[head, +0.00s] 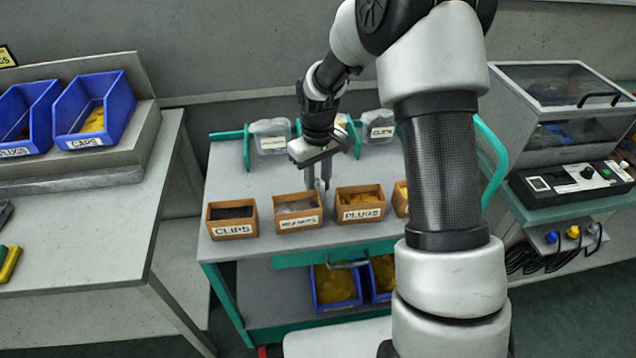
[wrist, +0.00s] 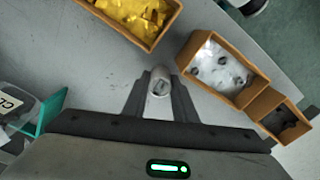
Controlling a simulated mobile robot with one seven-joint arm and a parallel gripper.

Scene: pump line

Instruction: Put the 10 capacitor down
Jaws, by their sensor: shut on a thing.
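My gripper (wrist: 159,100) is shut on a small silver-grey cylinder, the capacitor (wrist: 160,86), which sits between the two fingertips in the wrist view. In the head view my gripper (head: 318,186) points down over the cart top (head: 228,178), just behind the row of wooden boxes. The capacitor is only a small pale spot between the fingers there. I cannot tell whether it touches the cart top. No number on it can be read.
Wooden boxes stand along the cart's front: CLIPS (head: 232,221), one with pale contents (head: 298,210), PLUGS (head: 360,202), and one partly hidden by my arm. Clear bins (head: 270,135) stand at the back. The cart top left of my gripper is bare.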

